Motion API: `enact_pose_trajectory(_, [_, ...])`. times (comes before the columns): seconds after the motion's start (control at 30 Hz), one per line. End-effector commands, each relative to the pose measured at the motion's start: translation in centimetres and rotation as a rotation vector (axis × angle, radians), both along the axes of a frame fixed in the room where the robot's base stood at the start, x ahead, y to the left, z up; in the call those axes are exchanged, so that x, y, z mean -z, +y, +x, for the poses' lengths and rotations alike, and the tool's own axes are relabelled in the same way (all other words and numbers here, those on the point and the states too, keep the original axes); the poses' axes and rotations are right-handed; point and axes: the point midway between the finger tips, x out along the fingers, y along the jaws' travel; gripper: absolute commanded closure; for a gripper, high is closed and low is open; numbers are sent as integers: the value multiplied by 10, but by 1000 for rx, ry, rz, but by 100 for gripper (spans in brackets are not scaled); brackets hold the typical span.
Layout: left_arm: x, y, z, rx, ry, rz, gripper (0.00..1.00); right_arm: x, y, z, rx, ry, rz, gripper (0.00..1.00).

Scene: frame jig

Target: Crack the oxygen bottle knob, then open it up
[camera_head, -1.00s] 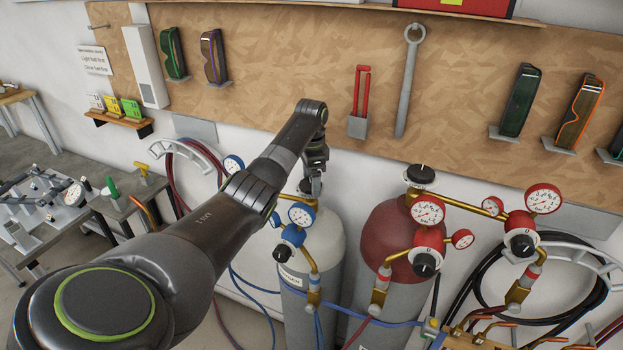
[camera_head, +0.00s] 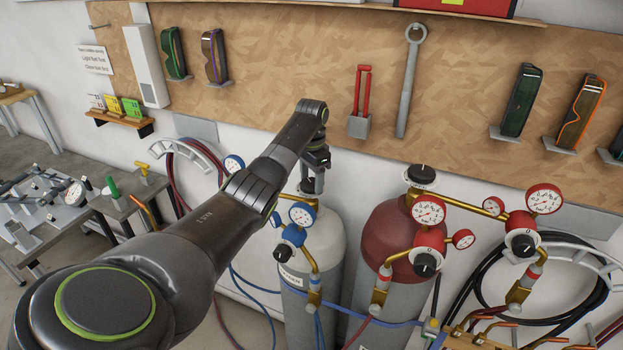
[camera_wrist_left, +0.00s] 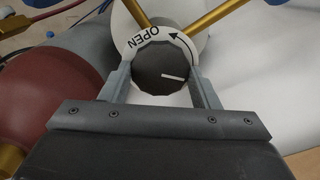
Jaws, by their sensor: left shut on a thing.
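The oxygen bottle (camera_head: 325,243) is the grey cylinder with a white top, left of the red-topped bottle in the head view. Its dark knob (camera_wrist_left: 163,68) shows in the left wrist view, with a white pointer line and a white ring marked OPEN with a curved arrow. My left gripper (camera_head: 312,188) points down over the top of this bottle. In the left wrist view its two fingers (camera_wrist_left: 160,82) sit on either side of the knob, shut on it. In the head view the arm and gripper mostly hide the knob. My right gripper is not in view.
A red-topped bottle (camera_head: 392,240) with its own dark knob (camera_head: 421,175) stands close on the right. Blue gauges and a regulator (camera_head: 294,235) sit in front of the oxygen bottle. Behind is a wooden tool board (camera_head: 290,60) with a wrench (camera_head: 410,80) and goggles.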

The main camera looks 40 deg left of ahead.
Motion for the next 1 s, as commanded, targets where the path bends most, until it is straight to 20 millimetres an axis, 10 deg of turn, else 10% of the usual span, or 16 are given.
enact_pose_trajectory(1.0, [-1,2,1,-966,-4,0,67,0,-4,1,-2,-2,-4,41])
